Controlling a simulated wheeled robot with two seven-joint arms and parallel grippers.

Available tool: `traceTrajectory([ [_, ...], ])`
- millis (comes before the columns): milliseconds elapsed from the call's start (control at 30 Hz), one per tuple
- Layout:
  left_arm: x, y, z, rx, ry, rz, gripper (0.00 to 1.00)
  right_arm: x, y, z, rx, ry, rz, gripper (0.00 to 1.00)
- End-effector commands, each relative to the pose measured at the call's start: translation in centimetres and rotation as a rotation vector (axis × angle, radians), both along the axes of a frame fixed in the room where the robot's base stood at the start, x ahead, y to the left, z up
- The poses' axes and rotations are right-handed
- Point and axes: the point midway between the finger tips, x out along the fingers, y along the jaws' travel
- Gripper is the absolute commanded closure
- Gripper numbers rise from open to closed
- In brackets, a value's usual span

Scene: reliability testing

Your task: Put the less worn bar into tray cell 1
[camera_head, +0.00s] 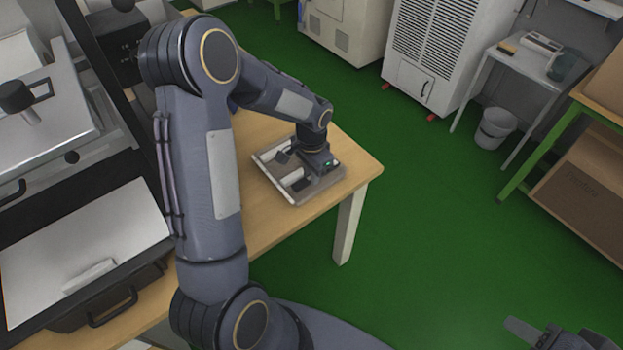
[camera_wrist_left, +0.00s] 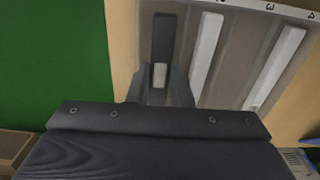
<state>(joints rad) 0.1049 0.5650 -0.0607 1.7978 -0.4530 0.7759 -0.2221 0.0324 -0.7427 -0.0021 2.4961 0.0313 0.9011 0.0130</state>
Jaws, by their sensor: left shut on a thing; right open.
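My left gripper (camera_wrist_left: 160,88) reaches down over the numbered tray (camera_head: 268,178) on the wooden table. Its fingers are shut on a dark bar (camera_wrist_left: 163,38), and a pale ridged patch of it shows between them. The bar lies low at one end of the tray; I cannot tell whether it touches the floor of a cell. In the left wrist view the tray (camera_wrist_left: 236,60) has pale strips and partly cut-off numerals along its edge. A pale bar-like piece (camera_head: 89,276) lies on a white surface at the left. My right gripper (camera_head: 537,331) is open at the bottom right.
The table (camera_head: 362,169) ends just right of the tray, with green floor (camera_head: 430,220) beyond.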

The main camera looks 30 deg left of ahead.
Motion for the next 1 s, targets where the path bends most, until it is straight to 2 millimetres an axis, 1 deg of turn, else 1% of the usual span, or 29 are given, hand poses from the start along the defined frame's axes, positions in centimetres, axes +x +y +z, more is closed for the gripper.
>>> traceTrajectory([
  [33,0.0,0.0,-1.2,0.000,0.001,0.000,1.00,0.0,0.0,-1.1,0.000,0.001,0.000,0.55],
  [300,0.0,0.0,-1.0,0.001,-0.001,0.000,1.00,0.0,0.0,-0.8,0.000,0.000,0.000,0.55],
  [700,0.0,0.0,-2.3,0.000,-0.001,0.000,1.00,0.0,0.0,-1.9,0.000,0.000,0.000,0.55],
  [800,0.0,0.0,-2.2,0.001,-0.001,0.000,1.00,0.0,0.0,-1.8,0.000,0.000,0.000,0.55],
  [833,0.0,0.0,-2.2,0.000,-0.001,0.000,0.80,0.0,0.0,-1.8,0.000,0.000,0.000,0.55],
  [1000,0.0,0.0,-2.2,0.000,-0.001,0.000,0.59,0.0,0.0,-1.8,0.000,0.000,0.000,0.55],
])
